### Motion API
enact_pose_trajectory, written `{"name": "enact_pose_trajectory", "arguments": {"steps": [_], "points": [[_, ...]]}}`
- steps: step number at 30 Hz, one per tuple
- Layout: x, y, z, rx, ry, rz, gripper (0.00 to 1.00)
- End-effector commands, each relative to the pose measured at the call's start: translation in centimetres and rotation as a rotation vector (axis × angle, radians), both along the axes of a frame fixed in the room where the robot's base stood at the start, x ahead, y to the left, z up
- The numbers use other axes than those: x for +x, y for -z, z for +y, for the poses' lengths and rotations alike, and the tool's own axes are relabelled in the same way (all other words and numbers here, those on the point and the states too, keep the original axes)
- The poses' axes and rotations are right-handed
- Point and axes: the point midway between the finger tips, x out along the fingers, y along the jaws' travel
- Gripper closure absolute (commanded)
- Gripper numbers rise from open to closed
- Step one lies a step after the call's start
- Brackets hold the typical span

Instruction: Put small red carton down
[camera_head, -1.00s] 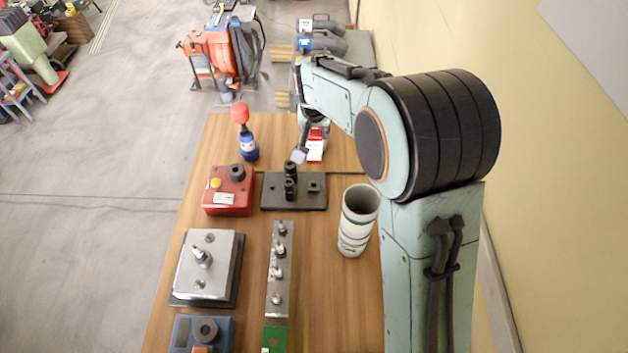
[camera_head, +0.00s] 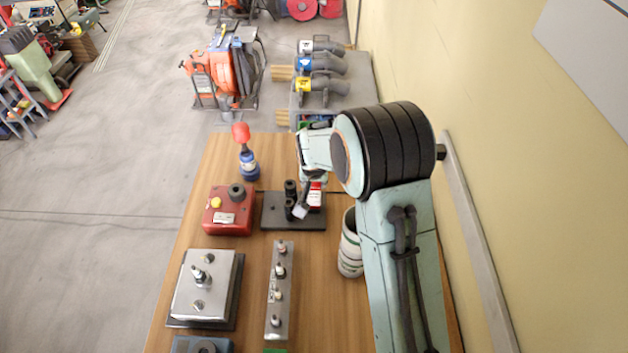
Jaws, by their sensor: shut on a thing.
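The small red carton (camera_head: 315,197), red with a white face, shows below my wrist near the middle of the table in the head view. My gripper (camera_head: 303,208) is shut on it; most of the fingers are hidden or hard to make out. The carton appears over the right part of a black base plate (camera_head: 296,225) with dark upright posts, and it hides the plate's right post. I cannot tell whether the carton touches the plate.
A white cup (camera_head: 349,258) stands at right, partly behind my arm. A metal bar (camera_head: 279,300) and a metal block (camera_head: 203,285) lie nearer. Bare wood (camera_head: 255,262) shows between.

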Motion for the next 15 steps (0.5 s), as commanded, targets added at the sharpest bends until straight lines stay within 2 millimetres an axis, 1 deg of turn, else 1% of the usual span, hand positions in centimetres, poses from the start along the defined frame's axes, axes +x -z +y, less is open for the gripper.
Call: {"name": "enact_pose_trajectory", "arguments": {"steps": [5,6,7,8,15], "points": [[-0.04,0.6,-0.01,0.0,0.0,0.002,1.0],[-0.03,0.54,-0.01,0.0,0.0,0.002,0.56],[-0.03,0.54,-0.01,0.0,0.0,0.001,0.47],[-0.03,0.53,-0.01,0.0,0.0,0.001,0.42],[-0.02,0.51,-0.01,0.0,0.0,0.001,0.42]]}}
